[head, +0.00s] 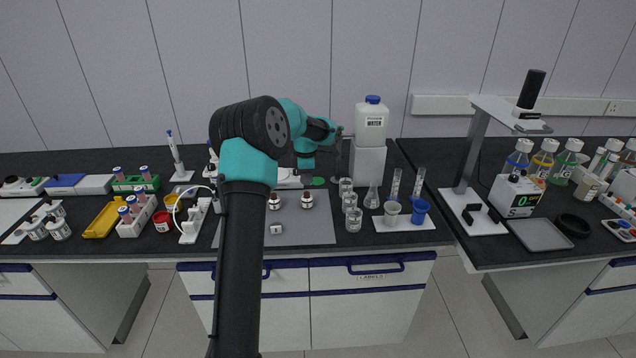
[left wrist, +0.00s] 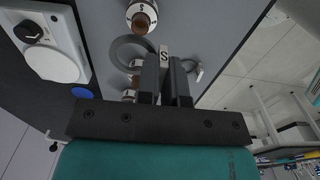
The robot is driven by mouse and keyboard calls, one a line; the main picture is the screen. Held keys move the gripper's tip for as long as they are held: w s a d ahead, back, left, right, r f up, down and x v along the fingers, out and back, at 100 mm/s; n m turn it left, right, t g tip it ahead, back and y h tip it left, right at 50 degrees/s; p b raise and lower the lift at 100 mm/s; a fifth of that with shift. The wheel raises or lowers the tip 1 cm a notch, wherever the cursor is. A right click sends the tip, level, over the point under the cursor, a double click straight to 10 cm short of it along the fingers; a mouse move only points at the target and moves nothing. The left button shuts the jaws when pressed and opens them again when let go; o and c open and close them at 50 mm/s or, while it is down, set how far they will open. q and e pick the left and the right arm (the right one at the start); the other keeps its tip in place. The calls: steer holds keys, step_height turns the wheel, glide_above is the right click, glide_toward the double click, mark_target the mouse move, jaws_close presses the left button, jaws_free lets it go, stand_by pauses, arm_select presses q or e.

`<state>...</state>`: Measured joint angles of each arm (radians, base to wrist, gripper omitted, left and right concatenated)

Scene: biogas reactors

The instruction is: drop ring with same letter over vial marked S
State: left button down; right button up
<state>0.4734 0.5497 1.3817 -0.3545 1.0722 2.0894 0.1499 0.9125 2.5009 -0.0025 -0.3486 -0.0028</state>
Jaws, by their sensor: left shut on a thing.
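In the left wrist view the left gripper (left wrist: 165,85) is shut on the white tag of a dark grey ring (left wrist: 118,50); the tag reads S. The vial marked S (left wrist: 141,14), with a brown centre and white label, stands on the mat beyond the ring, not inside it in this view. Other vials show below it, partly hidden by ring and fingers. In the head view two vials (head: 274,201) (head: 307,200) stand on the mat, letters unreadable. My right gripper is not in view.
The grey mat (head: 300,232) also bears a small white tag (head: 277,228). Glass beakers (head: 354,219) stand just right of the mat. A water container (head: 371,124) on a white block is behind. My left arm hides the mat's left part.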

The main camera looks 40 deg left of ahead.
arm_select(q)
steer(key=shift+f, duration=0.1)
steer(key=shift+f, duration=2)
steer(key=shift+f, duration=1.55)
stand_by(1.2)
steer(key=c, duration=0.8)
jaws_free()
steer(key=shift+r, duration=0.1)
steer(key=shift+r, duration=3.45)
steer(key=shift+d, duration=0.1)
